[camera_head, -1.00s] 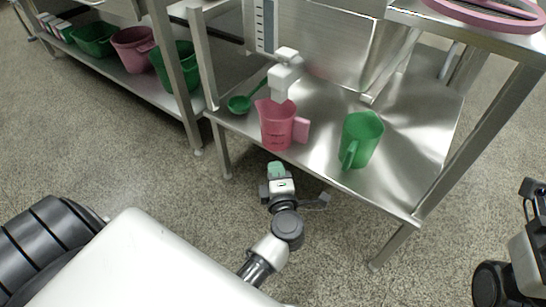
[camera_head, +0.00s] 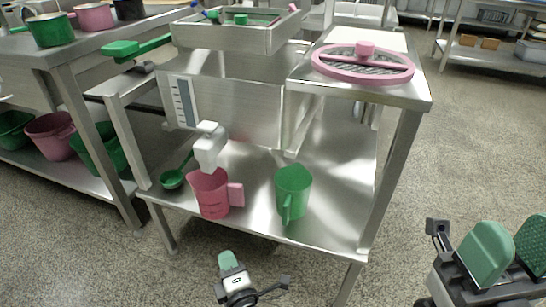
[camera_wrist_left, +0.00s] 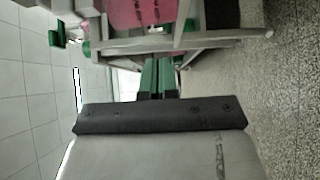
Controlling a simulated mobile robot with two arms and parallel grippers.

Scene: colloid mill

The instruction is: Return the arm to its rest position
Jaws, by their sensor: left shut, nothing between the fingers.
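My left gripper (camera_head: 228,262) is at the bottom of the head view, in front of the steel table's lower shelf. Its green fingers are shut together and empty, and they also show shut in the left wrist view (camera_wrist_left: 157,77). My right gripper (camera_head: 512,248) is at the lower right of the head view, over the floor. Its two green fingers stand apart with nothing seen between them. Most of both arms is out of the picture.
A pink ring-shaped lid (camera_head: 362,77) lies on the table top. Speckled floor (camera_head: 450,165) is clear on the right.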

